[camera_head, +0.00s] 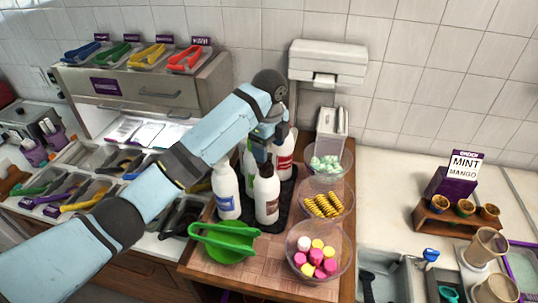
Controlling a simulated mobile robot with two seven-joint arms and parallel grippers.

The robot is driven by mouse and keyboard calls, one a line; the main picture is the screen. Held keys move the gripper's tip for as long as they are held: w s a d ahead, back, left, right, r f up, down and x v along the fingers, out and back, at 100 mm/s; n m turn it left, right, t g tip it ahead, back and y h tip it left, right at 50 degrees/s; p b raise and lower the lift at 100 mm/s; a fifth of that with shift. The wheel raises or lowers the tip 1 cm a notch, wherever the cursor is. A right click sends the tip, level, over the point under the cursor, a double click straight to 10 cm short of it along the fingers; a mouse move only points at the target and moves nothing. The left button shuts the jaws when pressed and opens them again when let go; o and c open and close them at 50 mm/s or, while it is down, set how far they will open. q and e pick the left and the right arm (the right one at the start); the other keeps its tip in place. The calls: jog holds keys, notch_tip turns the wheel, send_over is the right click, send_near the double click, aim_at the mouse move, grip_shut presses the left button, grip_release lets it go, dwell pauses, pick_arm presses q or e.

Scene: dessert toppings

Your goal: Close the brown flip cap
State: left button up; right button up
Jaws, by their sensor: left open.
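A white squeeze bottle with a brown label (266,201) stands upright at the front of a dark mat on the wooden counter. My left gripper (261,156) is open, pointing down directly over this bottle's top. My right gripper is not in view.
A blue-labelled bottle (226,191) stands close on the left, a red-labelled bottle (285,160) behind, and a green one is partly hidden. A green bowl (230,246) is in front. Clear topping bowls (319,252) line the right. A dispenser (327,62) hangs behind.

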aim_at(269, 155)
pick_arm(q)
jog(key=shift+f, duration=1.85)
jog(key=c, duration=0.9)
jog(key=shift+s+d+f+t+y, duration=0.2)
jog(key=shift+t+y, duration=0.15)
jog(key=shift+y, duration=0.15)
jog(key=shift+s+d+f+t+y, duration=0.1)
jog(key=shift+d+f+t+y, duration=0.05)
jog(key=shift+t+y, duration=0.3)
jog(key=y, duration=0.1)
jog(key=f+t+y, duration=0.1)
jog(key=y, duration=0.1)
jog(key=shift+s+d+f+t, duration=0.15)
jog(key=shift+d+t, duration=0.15)
jog(key=shift+d, duration=0.05)
